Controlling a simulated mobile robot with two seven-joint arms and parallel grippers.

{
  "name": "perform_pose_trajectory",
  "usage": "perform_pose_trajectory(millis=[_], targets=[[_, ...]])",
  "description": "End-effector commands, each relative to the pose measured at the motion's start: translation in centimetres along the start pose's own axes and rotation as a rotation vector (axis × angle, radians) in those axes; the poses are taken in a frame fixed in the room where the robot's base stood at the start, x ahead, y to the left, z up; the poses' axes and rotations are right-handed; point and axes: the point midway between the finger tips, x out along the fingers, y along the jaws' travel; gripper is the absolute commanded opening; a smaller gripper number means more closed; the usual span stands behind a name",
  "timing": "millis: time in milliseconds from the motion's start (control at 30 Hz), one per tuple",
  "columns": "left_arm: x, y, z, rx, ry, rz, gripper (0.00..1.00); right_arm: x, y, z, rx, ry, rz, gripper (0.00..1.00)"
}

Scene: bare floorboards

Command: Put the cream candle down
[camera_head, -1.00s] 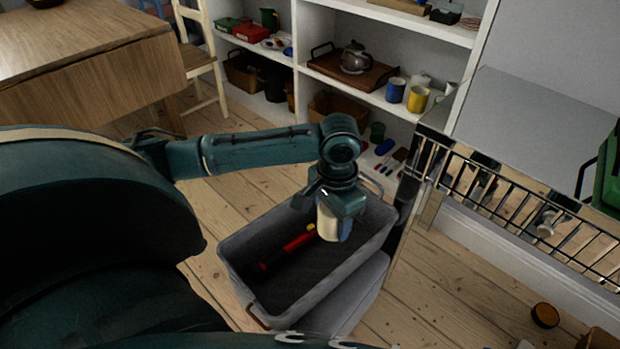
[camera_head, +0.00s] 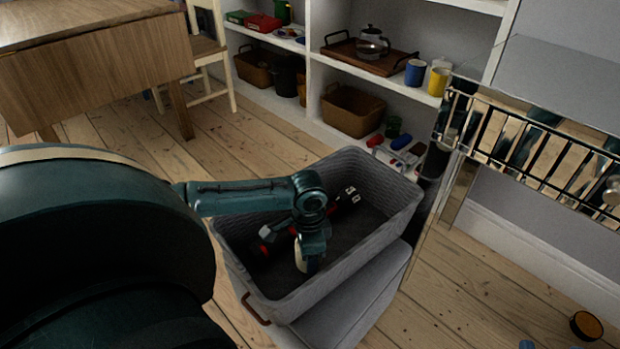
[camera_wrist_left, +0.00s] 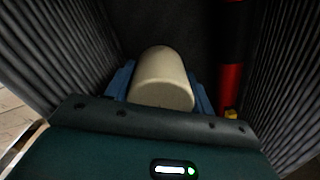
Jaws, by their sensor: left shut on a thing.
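The cream candle (camera_wrist_left: 162,82) is a short pale cylinder between the blue fingers of my left gripper (camera_wrist_left: 160,92) in the left wrist view. In the head view my left gripper (camera_head: 308,262) reaches down inside the grey basket, and a pale bit of the candle (camera_head: 301,257) shows beside it. The gripper is shut on the candle. Whether the candle touches the basket floor cannot be told. The grey ribbed basket (camera_head: 350,277) stands at the centre of the head view. My right gripper is not in view.
A red and black cylindrical thing (camera_wrist_left: 231,75) lies in the basket, right of the candle. Shelves behind hold a tray (camera_head: 345,52), a blue mug (camera_head: 415,72), a yellow mug (camera_head: 438,82) and a brown bin (camera_head: 352,110). A wire rack (camera_head: 530,150) is at right.

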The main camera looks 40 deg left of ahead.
Motion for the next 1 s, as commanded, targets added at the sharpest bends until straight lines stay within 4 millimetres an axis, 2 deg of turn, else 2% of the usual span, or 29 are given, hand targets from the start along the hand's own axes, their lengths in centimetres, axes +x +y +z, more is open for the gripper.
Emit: perform_pose_trajectory(millis=[300, 733, 767, 1000], targets=[[4.8, 0.0, 0.0, 0.0, 0.0, 0.0, 0.26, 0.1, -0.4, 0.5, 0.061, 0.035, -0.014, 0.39], [5.2, 0.0, 0.0, -0.001, 0.001, -0.001, 0.26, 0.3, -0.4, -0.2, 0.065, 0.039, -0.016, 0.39], [5.2, 0.0, 0.0, 0.0, 0.0, -0.001, 0.56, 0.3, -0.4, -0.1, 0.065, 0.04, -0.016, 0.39], [5.2, 0.0, 0.0, 0.0, 0.0, 0.0, 0.76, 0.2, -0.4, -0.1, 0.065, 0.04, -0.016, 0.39]])
